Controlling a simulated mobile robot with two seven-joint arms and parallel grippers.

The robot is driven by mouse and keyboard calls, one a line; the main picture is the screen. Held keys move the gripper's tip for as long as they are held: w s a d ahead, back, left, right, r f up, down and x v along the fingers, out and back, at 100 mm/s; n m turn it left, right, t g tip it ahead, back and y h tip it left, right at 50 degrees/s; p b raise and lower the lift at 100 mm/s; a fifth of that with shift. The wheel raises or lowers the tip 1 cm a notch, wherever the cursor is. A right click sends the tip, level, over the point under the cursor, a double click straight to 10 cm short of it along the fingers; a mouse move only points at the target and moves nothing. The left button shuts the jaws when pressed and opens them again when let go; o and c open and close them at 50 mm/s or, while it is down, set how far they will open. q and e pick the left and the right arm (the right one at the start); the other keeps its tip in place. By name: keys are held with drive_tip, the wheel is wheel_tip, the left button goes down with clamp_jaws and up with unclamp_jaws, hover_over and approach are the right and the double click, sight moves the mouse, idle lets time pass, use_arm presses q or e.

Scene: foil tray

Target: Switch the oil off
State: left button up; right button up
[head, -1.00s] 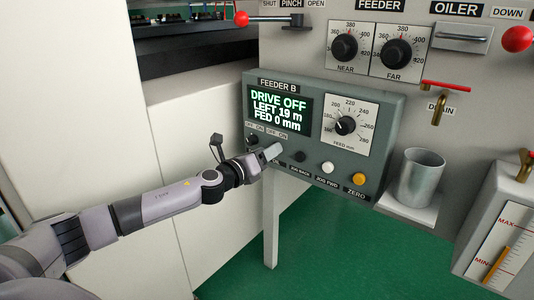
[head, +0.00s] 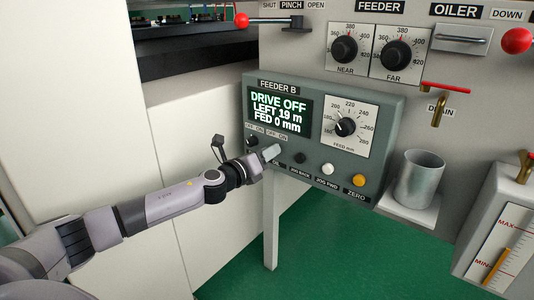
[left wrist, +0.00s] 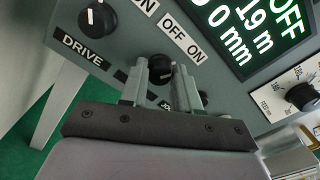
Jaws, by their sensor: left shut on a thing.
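The Feeder B panel (head: 318,163) carries two small OFF/ON knobs at its lower left. My left gripper (head: 271,153) is at the right-hand knob and hides it in the head view. In the left wrist view that black knob (left wrist: 160,66) sits between the two fingers of my left gripper (left wrist: 160,82), which is shut on it. Its name label is mostly covered by the gripper, and its setting is hard to tell. The drive knob (left wrist: 97,17) is beside it, clear of the fingers; it also shows in the head view (head: 252,141). My right gripper is not in view.
The panel display (head: 279,110) reads DRIVE OFF, LEFT 19 m, FED 0 mm. A jog back button (head: 299,158), a white button (head: 328,169) and an orange button (head: 359,180) lie to the right. A metal cup (head: 421,178) stands beyond the panel.

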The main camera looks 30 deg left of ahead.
use_arm(q)
drive_tip(key=shift+f+n+p, duration=0.15)
drive_tip(key=shift+n+p, duration=2.45)
drive_tip(key=shift+n, duration=3.2)
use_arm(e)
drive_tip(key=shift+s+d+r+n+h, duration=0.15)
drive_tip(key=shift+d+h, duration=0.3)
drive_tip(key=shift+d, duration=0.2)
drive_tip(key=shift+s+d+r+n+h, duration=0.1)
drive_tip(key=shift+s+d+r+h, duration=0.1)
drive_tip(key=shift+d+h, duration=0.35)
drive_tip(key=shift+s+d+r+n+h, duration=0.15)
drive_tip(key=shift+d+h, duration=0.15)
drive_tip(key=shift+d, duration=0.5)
use_arm(q)
drive_tip(key=o, duration=1)
drive_tip(key=shift+o, duration=0.2)
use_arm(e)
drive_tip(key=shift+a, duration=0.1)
